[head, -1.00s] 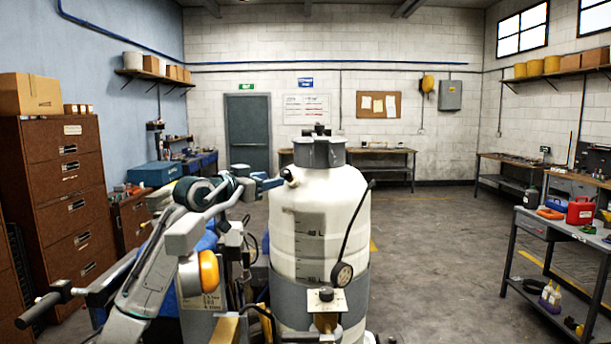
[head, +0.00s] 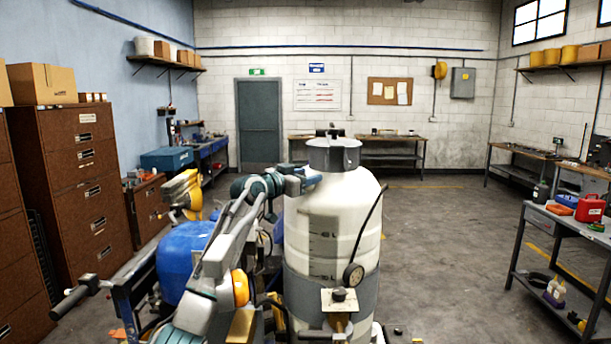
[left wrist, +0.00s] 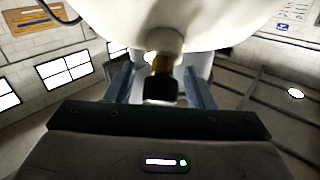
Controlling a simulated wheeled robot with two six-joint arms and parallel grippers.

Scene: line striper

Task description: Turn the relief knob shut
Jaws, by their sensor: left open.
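The relief knob (left wrist: 161,92) is black on a brass stem that comes out of the white tank (left wrist: 180,25) in the left wrist view. My left gripper (left wrist: 160,72) is open, with one finger on each side of the knob and visible gaps between. In the head view the white tank (head: 325,225) stands upright, and my left gripper (head: 308,181) is at its upper left shoulder. There the gripper hides the relief knob. My right gripper is not in view.
A blue drum (head: 185,255) stands left of my arm. Floor to the right is clear up to a workbench (head: 560,216).

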